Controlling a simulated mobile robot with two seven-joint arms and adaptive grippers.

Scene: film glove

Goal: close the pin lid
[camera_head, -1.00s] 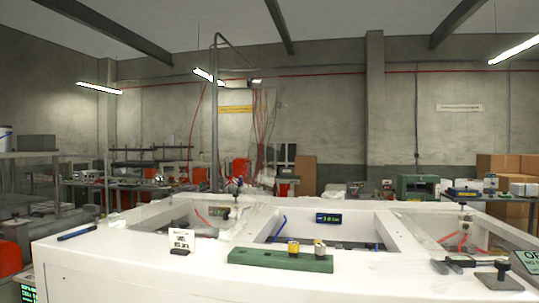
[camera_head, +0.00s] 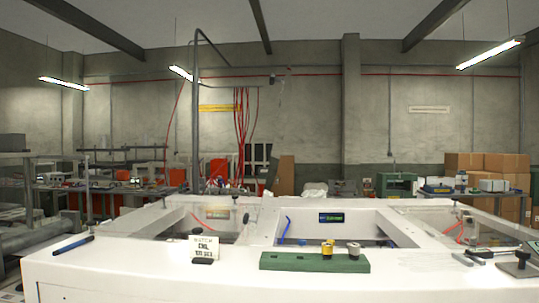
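A white bench-like unit (camera_head: 130,270) with several wells fills the lower part of the head view. The middle well (camera_head: 350,223) looks open, with a small lit display (camera_head: 341,217) at its back wall. The left well (camera_head: 215,220) and the right well (camera_head: 480,235) seem to have clear panels over or in them. I cannot tell which panel is the pin lid. A green block (camera_head: 285,261) on the front ledge carries a yellow-bodied knob (camera_head: 327,250) and a paler knob (camera_head: 353,249), both upright. Neither of my grippers shows.
A small printed sign (camera_head: 204,248) stands left of the green block. A blue pen-like stick (camera_head: 73,246) lies near the left edge. A dark stand (camera_head: 520,264) and dark tools (camera_head: 478,256) lie at the right. The front ledge between them is largely clear.

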